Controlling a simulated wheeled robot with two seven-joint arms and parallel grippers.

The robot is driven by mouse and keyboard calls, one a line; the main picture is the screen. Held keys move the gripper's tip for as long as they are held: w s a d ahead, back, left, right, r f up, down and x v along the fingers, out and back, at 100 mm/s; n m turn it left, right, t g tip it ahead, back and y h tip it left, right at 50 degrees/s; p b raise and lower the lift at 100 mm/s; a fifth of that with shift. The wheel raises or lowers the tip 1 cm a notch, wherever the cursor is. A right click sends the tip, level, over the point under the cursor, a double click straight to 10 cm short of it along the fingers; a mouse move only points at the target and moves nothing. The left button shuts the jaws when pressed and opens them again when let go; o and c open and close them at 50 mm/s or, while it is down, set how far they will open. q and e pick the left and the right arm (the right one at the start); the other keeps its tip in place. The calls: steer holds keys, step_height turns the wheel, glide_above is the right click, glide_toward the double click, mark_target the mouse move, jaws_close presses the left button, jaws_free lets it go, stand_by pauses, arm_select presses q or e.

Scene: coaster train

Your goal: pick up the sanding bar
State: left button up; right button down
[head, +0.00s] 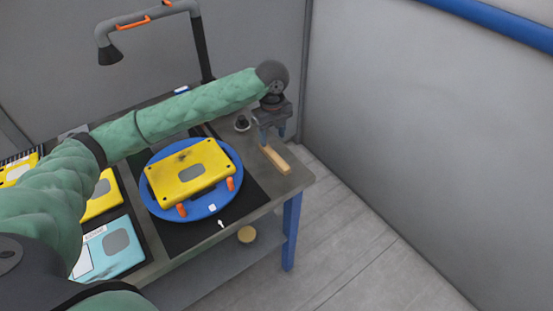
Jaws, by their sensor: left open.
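The sanding bar (277,159) is a light wooden-coloured strip lying on the grey table near its right edge. My left gripper (272,138) points down at the bar's far end, with its fingers open. The near part of the bar sticks out toward the front. The fingertips hide part of the far end, and I cannot tell whether they touch it. My right gripper does not show.
A yellow case (190,172) with orange clips sits on a blue round plate (232,157) on a black mat (256,193). A small dark knob (242,123) stands left of my gripper. Floor right of the table is clear.

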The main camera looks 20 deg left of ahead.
mark_target(274, 155)
arm_select(q)
steer(key=shift+w+f, duration=0.4)
steer(key=shift+f, duration=0.15)
steer(key=shift+s+f, duration=0.1)
steer(key=shift+f, duration=0.65)
steer(key=shift+f+p, duration=0.45)
steer(key=shift+f, duration=0.15)
step_height(274, 155, down, 4)
steer(key=shift+d+r+p, duration=0.15)
steer(key=shift+r+p, duration=0.1)
steer(key=shift+p, duration=0.9)
steer(key=shift+f, duration=0.65)
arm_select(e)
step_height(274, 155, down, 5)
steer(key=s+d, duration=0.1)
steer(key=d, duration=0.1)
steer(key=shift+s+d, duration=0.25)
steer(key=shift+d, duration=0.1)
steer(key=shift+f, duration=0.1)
arm_select(q)
steer(key=c, duration=0.9)
jaws_close()
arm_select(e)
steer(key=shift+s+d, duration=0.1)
